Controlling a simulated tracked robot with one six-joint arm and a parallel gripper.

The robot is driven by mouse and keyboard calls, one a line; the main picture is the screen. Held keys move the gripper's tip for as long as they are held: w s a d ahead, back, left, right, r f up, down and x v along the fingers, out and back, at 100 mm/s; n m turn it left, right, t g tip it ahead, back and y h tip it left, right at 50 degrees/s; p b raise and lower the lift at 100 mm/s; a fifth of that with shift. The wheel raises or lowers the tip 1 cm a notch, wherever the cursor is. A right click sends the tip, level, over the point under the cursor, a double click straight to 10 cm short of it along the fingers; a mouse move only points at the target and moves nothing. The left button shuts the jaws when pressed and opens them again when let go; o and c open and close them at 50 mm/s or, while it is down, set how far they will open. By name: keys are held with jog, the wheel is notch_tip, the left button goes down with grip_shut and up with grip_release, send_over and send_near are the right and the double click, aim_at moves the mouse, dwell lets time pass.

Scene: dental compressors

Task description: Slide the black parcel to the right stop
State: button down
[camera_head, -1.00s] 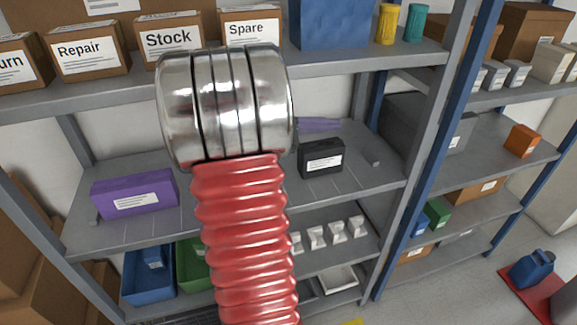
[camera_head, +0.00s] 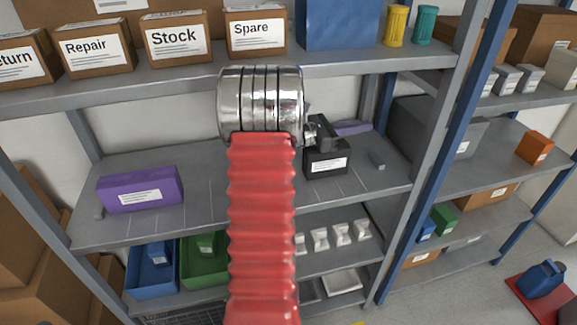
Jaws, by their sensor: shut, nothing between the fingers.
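The black parcel (camera_head: 326,163) with a white label stands on the middle shelf, right of my arm. My gripper (camera_head: 322,135) is a dark shape at the parcel's upper left and top, partly hidden behind the silver wrist of my arm. It is shut and holds nothing. I cannot tell if it touches the parcel.

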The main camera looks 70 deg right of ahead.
jog(key=shift+a, duration=0.1)
dwell(0.3)
send_over(305, 162)
jog(key=v, duration=0.4)
jog(key=f, duration=1)
jog(key=shift+a+f, duration=0.1)
jog(key=shift+a, duration=0.25)
jog(key=shift+s+d, duration=0.3)
jog(key=shift+s, duration=0.1)
